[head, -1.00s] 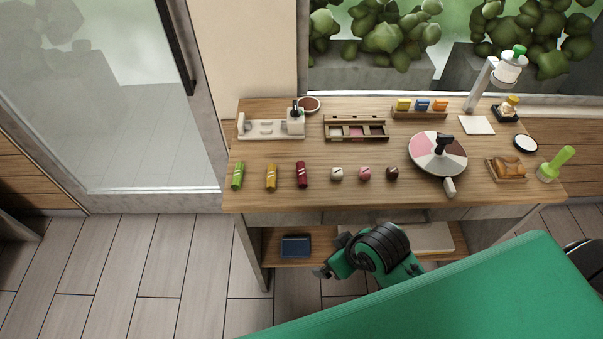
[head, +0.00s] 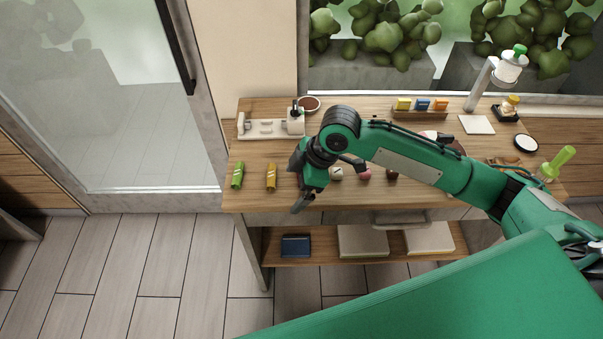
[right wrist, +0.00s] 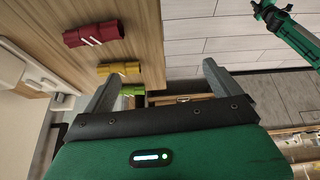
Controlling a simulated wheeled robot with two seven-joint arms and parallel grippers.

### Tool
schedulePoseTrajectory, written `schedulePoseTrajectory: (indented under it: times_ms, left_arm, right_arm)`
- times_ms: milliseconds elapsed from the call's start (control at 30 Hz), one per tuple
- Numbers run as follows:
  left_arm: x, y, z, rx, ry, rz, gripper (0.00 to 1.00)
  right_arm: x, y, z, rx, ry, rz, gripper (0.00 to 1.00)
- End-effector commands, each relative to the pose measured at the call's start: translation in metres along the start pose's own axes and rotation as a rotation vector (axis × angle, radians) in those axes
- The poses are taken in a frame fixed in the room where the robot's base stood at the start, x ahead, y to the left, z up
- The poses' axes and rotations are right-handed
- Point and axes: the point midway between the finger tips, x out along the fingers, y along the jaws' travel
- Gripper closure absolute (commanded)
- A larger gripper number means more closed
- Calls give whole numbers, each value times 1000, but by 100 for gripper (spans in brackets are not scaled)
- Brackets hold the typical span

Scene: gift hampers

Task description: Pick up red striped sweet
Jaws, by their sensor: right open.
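The red striped sweet (right wrist: 95,34) is a dark red bar with pale stripes, lying on the wooden table in the right wrist view. In the head view my right gripper and arm hide it. My right gripper (head: 312,186) is above the table's front edge; its two open fingers (right wrist: 157,88) show in the right wrist view with nothing between them. The red sweet lies to the upper left of the fingers there, apart from them. What looks like my left gripper (right wrist: 270,10) is small at the top right of that view; its jaws are unclear.
A yellow sweet (head: 271,178) and a green sweet (head: 237,175) lie left of my gripper. A white cube sweet (head: 336,173) is close on its right. A dispenser tray (head: 270,136) stands behind. My right arm crosses over the turntable.

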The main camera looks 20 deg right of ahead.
Motion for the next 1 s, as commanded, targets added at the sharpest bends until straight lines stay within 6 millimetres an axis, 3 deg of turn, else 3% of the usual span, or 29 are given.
schedulePoseTrajectory:
  times_ms: [33, 233, 400, 533, 667, 1000]
  left_arm:
    - [0, 0, 0, 0, 0, 0, 64]
    - [0, 0, 1, 0, -1, 0, 64]
    - [0, 0, 1, 0, -1, 0, 64]
    - [0, 0, 1, 0, -1, 0, 64]
    - [-2, 0, 1, 0, -1, 0, 64]
    - [-11, -1, 0, 0, -2, -1, 64]
  right_arm:
    - [-12, 15, 5, -10, -18, 3, 5]
    - [-55, 55, 24, -11, -54, -19, 5]
    - [-84, 76, 36, 9, -60, -26, 5]
    - [-96, 84, 39, 20, -57, -28, 5]
    - [-88, 84, 41, 23, -57, -33, 5]
    - [-26, 82, 43, 23, -56, -32, 5]
